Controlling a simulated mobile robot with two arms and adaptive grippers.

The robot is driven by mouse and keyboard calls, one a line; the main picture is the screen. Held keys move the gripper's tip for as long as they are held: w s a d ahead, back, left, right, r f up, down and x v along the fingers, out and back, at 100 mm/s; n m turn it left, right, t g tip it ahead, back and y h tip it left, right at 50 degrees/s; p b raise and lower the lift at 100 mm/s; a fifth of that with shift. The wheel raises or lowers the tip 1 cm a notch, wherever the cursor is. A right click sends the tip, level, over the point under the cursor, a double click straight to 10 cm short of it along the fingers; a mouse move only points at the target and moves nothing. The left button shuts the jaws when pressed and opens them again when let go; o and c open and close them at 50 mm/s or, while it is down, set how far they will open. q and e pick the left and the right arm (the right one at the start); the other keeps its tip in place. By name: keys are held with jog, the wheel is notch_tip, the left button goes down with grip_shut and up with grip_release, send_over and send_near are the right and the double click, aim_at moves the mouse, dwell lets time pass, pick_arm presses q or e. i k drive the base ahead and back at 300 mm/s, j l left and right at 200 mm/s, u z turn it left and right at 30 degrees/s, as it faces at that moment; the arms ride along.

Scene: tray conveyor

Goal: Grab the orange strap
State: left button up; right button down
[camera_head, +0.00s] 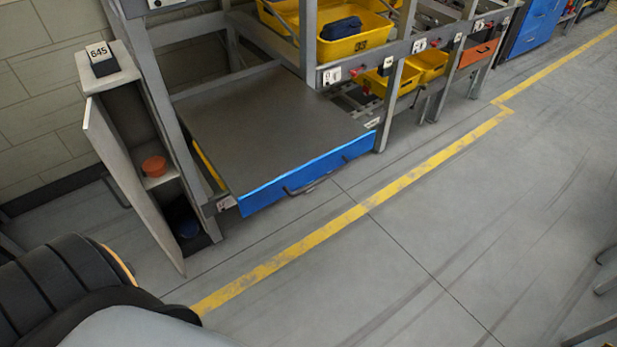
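A small round orange item (154,166), which looks like the rolled orange strap, sits on the middle shelf of a narrow grey cabinet (112,70) at the left. The cabinet door (128,180) stands open to the left. The item is too small to make out its details. Neither of my grippers is in view. A black ribbed part and a grey part of my own body fill the lower left corner.
A dark blue item (187,224) lies in the cabinet's lower compartment. A box marked 645 (101,60) stands on top. Beside it is a grey platform with a blue front (310,172). Yellow trays (352,46) sit on the rack. The floor (440,220) is clear.

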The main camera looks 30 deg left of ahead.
aim_at(156, 167)
jog(key=u, duration=2.15)
